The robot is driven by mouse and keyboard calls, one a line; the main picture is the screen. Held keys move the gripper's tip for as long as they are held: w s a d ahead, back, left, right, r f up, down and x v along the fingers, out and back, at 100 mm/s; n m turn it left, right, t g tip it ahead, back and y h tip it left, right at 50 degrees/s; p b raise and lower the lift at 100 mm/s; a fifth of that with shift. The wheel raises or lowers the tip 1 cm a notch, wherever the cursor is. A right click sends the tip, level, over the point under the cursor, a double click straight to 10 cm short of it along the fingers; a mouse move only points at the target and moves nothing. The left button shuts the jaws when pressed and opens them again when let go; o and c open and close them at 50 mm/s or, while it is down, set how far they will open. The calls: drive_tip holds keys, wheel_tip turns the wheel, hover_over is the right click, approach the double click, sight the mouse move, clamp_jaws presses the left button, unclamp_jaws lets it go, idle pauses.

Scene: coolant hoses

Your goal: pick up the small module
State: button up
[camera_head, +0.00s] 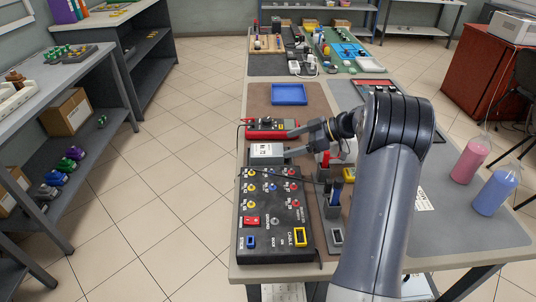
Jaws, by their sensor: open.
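A small box-shaped module (266,149) with a pale labelled face sits on the bench just behind the black panel, and it appears to be the small module. My gripper (290,143) reaches in from the right with its two fingers apart. The fingertips are close to the module's right side and nothing shows between them. I cannot tell whether the lower finger touches the module.
A black panel (272,222) with coloured sockets and switches lies in front of the module. A red meter-like device (264,127) lies right behind it. A blue tray (289,94) stands farther back. Red and blue upright parts crowd the area under my arm.

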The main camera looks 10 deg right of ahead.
sight(271, 149)
drive_tip(key=x, duration=0.7)
drive_tip(key=shift+r, duration=0.1)
drive_tip(key=c, duration=1.1)
